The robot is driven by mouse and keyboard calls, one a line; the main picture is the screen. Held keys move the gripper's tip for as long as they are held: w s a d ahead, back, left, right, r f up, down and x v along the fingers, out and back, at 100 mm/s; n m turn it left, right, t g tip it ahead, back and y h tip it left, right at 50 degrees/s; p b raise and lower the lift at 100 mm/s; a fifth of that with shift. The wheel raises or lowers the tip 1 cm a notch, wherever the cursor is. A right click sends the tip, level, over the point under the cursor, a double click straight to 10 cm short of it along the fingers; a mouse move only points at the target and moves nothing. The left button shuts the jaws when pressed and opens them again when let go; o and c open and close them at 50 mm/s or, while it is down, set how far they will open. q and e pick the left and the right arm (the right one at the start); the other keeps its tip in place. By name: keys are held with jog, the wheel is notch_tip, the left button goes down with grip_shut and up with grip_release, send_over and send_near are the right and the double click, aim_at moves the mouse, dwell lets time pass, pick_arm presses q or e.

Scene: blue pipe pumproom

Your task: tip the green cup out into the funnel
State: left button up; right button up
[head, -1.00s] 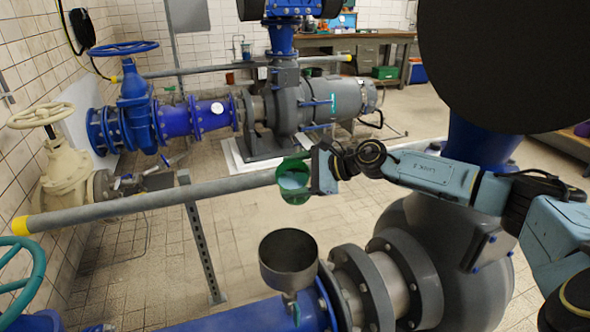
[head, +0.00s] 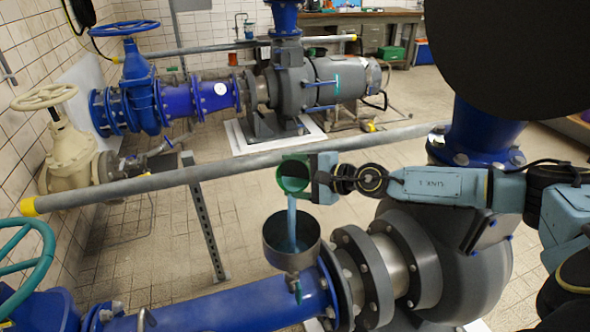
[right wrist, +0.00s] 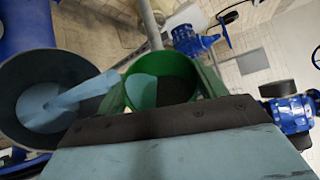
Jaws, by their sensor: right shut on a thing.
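The green cup (head: 293,174) is tipped far over above the funnel, its mouth facing the head camera. My right gripper (head: 312,178) is shut on the cup from the right side. A pale blue stream falls from the cup's lip into the dark grey funnel (head: 271,247). In the right wrist view the green cup (right wrist: 127,94) shows a little blue left inside its dark interior. There the blue stream runs left into the funnel (right wrist: 12,108), where a blue pool lies at the bottom. My left gripper is not in view.
A grey rail (head: 160,181) with a yellow end runs across just behind the cup. The funnel stands on a blue pipe (head: 240,312). A flanged pump (head: 450,260) stands to the right. A teal handwheel (head: 22,250) is at the left edge.

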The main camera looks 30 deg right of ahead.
aim_at(293, 190)
jog(key=shift+s+a+f+n+t, duration=0.15)
jog(key=shift+f+n+t, duration=0.15)
jog(key=shift+f+n, duration=0.2)
jog(key=shift+s+a+f+n, duration=0.15)
jog(key=shift+f+n, duration=0.25)
jog(key=shift+f, duration=0.05)
jog(key=shift+s+a+f+n+t+b, duration=0.1)
jog(key=shift+f+n+t+b, duration=0.2)
jog(key=shift+f+n+t, duration=0.15)
jog(key=shift+s+a+f+n+t+b, duration=0.2)
jog(key=shift+f+n+t+b, duration=0.15)
jog(key=shift+f+n, duration=0.25)
jog(key=shift+s+a+n+h, duration=0.1)
jog(key=shift+n+h, duration=0.2)
jog(key=shift+n, duration=0.05)
jog(key=shift+s+a+n+t, duration=0.1)
jog(key=shift+n+t, duration=0.3)
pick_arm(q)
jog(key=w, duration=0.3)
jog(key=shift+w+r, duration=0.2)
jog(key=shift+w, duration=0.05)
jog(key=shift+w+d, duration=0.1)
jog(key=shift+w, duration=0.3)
